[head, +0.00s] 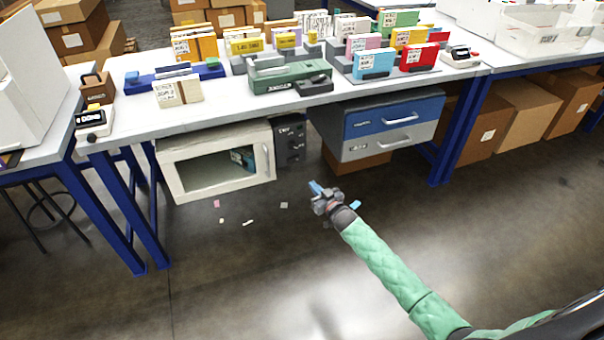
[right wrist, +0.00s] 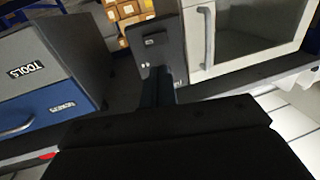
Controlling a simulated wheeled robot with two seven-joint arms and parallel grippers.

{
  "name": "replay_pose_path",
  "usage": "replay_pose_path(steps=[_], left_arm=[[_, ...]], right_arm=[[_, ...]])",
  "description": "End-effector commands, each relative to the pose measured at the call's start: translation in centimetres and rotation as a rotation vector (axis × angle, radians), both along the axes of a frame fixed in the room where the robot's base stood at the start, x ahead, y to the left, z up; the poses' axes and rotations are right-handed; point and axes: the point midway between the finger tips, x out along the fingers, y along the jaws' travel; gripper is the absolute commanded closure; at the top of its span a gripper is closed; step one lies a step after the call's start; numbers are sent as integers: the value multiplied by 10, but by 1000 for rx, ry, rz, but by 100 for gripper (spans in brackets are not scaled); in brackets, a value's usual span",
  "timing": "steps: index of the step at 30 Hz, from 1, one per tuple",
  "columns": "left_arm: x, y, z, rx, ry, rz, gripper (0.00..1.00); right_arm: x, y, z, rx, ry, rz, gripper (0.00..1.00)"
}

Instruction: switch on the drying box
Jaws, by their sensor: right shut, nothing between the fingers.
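The drying box (head: 217,192) is a white cabinet with a glass door, hung under the table. Its door looks closed, and something blue-green shows behind the glass. A dark control panel (head: 288,130) with small controls joins its right side. In the right wrist view the panel (right wrist: 158,52) is at the top centre, beside the white door frame (right wrist: 196,45). My right gripper (head: 316,187) is shut and empty, below and to the right of the panel in the head view. In the wrist view its dark fingers (right wrist: 158,90) overlap the panel's lower part; I cannot tell whether they touch it.
A drawer unit (head: 385,125), blue above grey, hangs right of the panel. It shows left in the wrist view (right wrist: 45,75). Blue table legs (head: 115,215) stand at left. Small scraps (head: 248,222) lie on the otherwise open floor. The tabletop holds several boxes and devices.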

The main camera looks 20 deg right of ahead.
Motion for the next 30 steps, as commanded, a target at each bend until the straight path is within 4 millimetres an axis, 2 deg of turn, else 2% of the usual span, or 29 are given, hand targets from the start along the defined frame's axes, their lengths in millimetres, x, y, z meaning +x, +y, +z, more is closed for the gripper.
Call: replay_pose_path(steps=[5, 24, 30], left_arm=[[0, 0, 0, 0, 0, 0, 100], [-1, -1, -3, -1, 1, 0, 100], [-1, 0, -4, 0, 1, 1, 100]], right_arm=[[18, 4, 1, 0, -1, -1, 100], [108, 26, 1, -1, 0, -1, 100], [126, 31, 0, 1, 0, 0, 100]])
